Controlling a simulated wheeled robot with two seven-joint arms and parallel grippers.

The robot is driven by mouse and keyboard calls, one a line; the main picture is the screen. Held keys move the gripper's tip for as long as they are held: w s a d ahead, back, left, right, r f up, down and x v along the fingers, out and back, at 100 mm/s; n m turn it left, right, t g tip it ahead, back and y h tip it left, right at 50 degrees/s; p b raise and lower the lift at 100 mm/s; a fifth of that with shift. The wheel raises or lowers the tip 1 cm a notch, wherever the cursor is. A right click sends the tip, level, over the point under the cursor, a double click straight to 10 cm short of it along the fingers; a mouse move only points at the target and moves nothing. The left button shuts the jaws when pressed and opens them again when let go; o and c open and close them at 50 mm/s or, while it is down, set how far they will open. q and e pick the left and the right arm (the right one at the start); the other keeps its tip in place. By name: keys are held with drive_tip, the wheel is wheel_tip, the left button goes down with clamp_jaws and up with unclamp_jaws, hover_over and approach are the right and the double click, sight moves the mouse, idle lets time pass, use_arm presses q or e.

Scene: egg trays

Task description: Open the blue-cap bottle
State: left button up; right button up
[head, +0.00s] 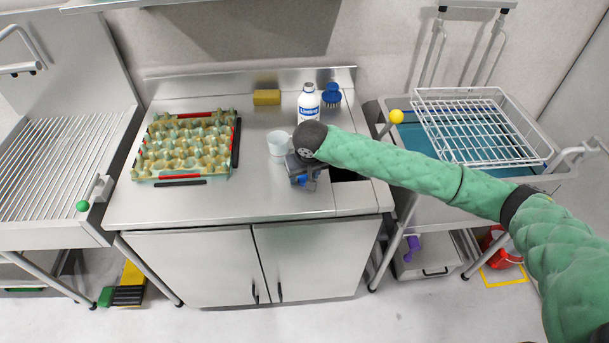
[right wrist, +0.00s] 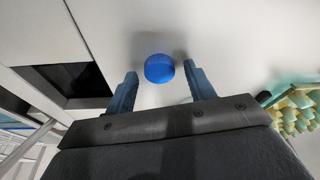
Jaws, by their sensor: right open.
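A round blue cap (right wrist: 159,68) shows in the right wrist view, between the two fingers of my right gripper (right wrist: 160,80). There are gaps on both sides, and no bottle body is visible below the cap. In the head view my right gripper (head: 303,182) is low over the front right of the steel counter, with a small patch of blue at its fingers. It is open. A white bottle (head: 309,104) with a blue label and a greyish top stands at the back of the counter. My left gripper is not in view.
A white mug (head: 277,145) stands just left of my right gripper. An egg tray (head: 233,160) fills the counter's left part. A blue brush (head: 331,95) and yellow sponge (head: 266,97) are at the back. A dark opening (right wrist: 70,80) lies beside the gripper.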

drive_tip(key=shift+s+r, duration=0.1)
drive_tip(key=shift+r, duration=0.25)
use_arm(q)
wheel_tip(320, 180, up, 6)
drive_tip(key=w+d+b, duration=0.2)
drive_tip(key=b, duration=0.1)
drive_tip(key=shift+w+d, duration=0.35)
use_arm(e)
drive_tip(key=v, duration=1.1)
